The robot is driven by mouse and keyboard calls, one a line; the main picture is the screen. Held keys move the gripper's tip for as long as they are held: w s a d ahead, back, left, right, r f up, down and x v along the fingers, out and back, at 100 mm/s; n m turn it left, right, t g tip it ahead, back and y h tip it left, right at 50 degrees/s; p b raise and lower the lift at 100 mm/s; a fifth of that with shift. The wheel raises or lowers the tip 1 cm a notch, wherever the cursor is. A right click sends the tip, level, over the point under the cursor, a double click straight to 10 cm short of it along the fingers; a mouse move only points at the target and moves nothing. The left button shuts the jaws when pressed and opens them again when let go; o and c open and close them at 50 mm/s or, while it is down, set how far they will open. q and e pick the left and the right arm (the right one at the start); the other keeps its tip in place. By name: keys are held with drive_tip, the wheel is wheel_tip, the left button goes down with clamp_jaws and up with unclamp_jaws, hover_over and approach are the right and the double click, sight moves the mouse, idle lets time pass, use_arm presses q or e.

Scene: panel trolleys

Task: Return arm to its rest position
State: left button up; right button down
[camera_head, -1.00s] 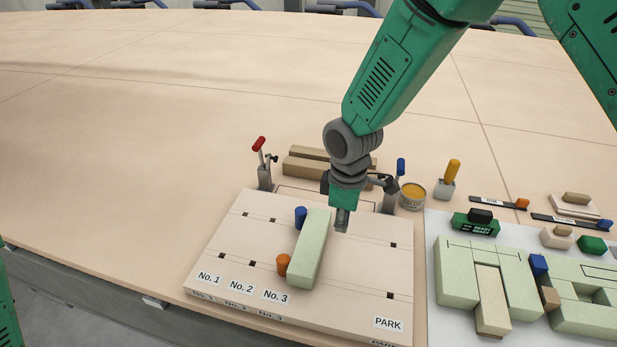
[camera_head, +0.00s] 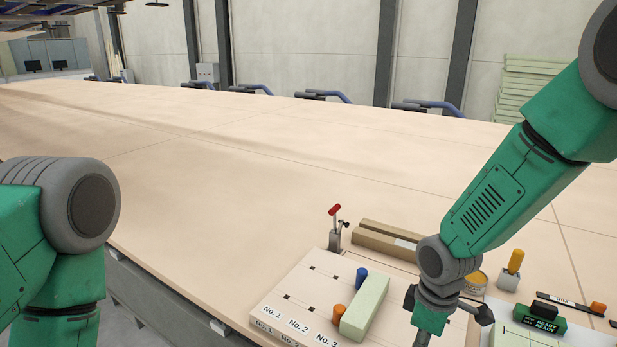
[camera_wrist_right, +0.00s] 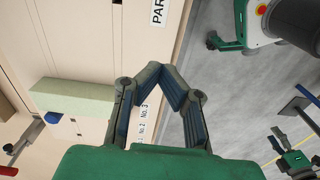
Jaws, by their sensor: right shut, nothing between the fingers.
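My right arm comes in from the upper right of the head view, over the pale pegboard (camera_head: 318,290). Its gripper (camera_head: 422,338) points down near the board's front right part, right of a pale green block (camera_head: 365,307). In the right wrist view the gripper's fingers (camera_wrist_right: 176,88) meet at the tips, shut and empty. The green block (camera_wrist_right: 72,98) is to their left there, apart from them. My left arm shows at the left edge of the head view; its gripper is out of the picture.
A red-handled clamp (camera_head: 335,228), brown bars (camera_head: 385,240), a tin (camera_head: 476,283) and a yellow-handled tool (camera_head: 514,266) stand around the board. Orange (camera_head: 339,311) and blue (camera_head: 362,277) pegs touch or adjoin the block.

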drive_tip(key=s+f, duration=0.1)
drive_tip(key=f, duration=0.1)
drive_tip(key=s+d+f+m, duration=0.1)
drive_tip(key=f, duration=0.1)
drive_tip(key=s+d+f+m, duration=0.1)
drive_tip(key=s+f, duration=0.1)
drive_tip(key=f, duration=0.1)
drive_tip(key=shift+s+d+y+b, duration=0.1)
drive_tip(key=shift+y+b, duration=0.2)
drive_tip(key=shift+b, duration=0.05)
use_arm(q)
drive_tip(key=f+b, duration=0.2)
drive_tip(key=f, duration=0.1)
drive_tip(key=shift+w+d+f+b, duration=0.15)
drive_tip(key=shift+w+d+b, duration=0.05)
drive_tip(key=shift+b, duration=0.15)
use_arm(e)
drive_tip(key=s+d+f+m, duration=0.2)
drive_tip(key=s+f+m, duration=0.1)
drive_tip(key=s, duration=0.4)
drive_tip(key=s+d+f+m, duration=0.1)
drive_tip(key=s+f+m, duration=0.1)
drive_tip(key=s+f, duration=0.2)
drive_tip(key=s+d+f+m+h, duration=0.1)
drive_tip(key=s+d+f+m, duration=0.1)
drive_tip(key=s, duration=0.8)
wheel_tip(320, 180, down, 2)
drive_tip(key=shift+s+d+f+m, duration=0.1)
drive_tip(key=shift+s+d+m, duration=0.3)
drive_tip(key=shift+m, duration=0.4)
